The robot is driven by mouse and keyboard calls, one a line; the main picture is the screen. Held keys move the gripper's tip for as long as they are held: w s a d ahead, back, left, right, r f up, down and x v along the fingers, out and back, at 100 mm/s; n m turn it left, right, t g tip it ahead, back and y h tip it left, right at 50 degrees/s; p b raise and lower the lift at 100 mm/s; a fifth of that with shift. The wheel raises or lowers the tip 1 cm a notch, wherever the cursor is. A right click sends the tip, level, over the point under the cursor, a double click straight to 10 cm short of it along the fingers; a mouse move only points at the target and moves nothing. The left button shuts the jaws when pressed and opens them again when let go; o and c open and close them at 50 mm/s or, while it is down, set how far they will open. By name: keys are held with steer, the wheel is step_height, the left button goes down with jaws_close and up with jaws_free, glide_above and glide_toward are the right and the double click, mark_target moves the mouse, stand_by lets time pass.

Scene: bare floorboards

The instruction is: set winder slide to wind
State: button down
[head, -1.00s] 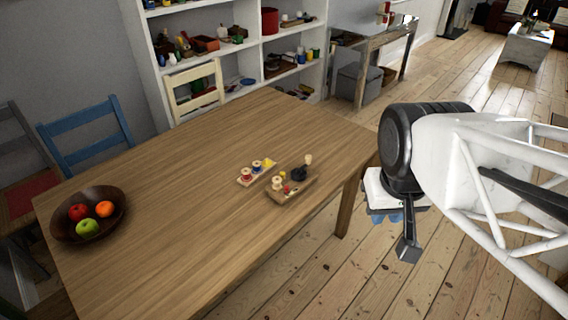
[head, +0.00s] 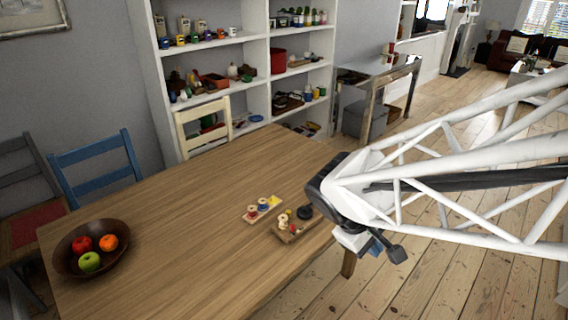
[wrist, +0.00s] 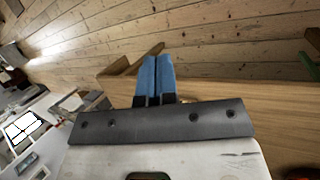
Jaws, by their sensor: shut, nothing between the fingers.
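A small wooden winder (head: 291,230) lies near the right edge of the table, with a dark round part and small red and pale pieces on it. Its slide is too small to make out, and my arm covers its right end. Beside it on the left is a wooden board with thread spools (head: 263,209), red, blue and yellow. My gripper (head: 377,246) is just right of the winder in the head view, apart from it. Its blue fingers (wrist: 154,80) are together and empty in the wrist view.
The wooden table (head: 190,225) is mostly clear. A dark bowl of fruit (head: 66,262) stands at its left end. A cream chair (head: 205,125) and a blue chair (head: 97,160) stand behind it. Filled shelves (head: 262,60) are at the back, and open floor (head: 440,270) is right.

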steer(key=w+a+f+n+t, duration=0.4)
steer(key=w+a+f+n, duration=0.1)
steer(key=a+f+n, duration=0.2)
steer(key=w+a+f+n+t+h, duration=0.1)
steer(key=w+a+f+n+t, duration=0.3)
steer(key=a+f+n, duration=0.3)
steer(key=w+a+f+n+t+h, duration=0.1)
steer(key=w+a+f+n+t, duration=0.2)
steer(key=w+a+f+n, duration=0.4)
steer(key=shift+a+f+n+t, duration=0.2)
steer(key=shift+a+f+n, duration=0.1)
steer(key=shift+a, duration=0.45)
steer(key=shift+a+f+n+t, duration=0.2)
steer(key=shift+a+f+n, duration=0.1)
steer(key=shift+a, duration=0.4)
glide_toward(291, 228)
steer(key=x, duration=0.2)
steer(key=f+x, duration=0.1)
steer(key=x, duration=0.2)
steer(key=shift+s, duration=0.2)
steer(key=shift+w+d, duration=0.3)
steer(key=shift+w, duration=0.2)
steer(key=shift+w+d, duration=0.25)
steer(key=shift+w, duration=0.25)
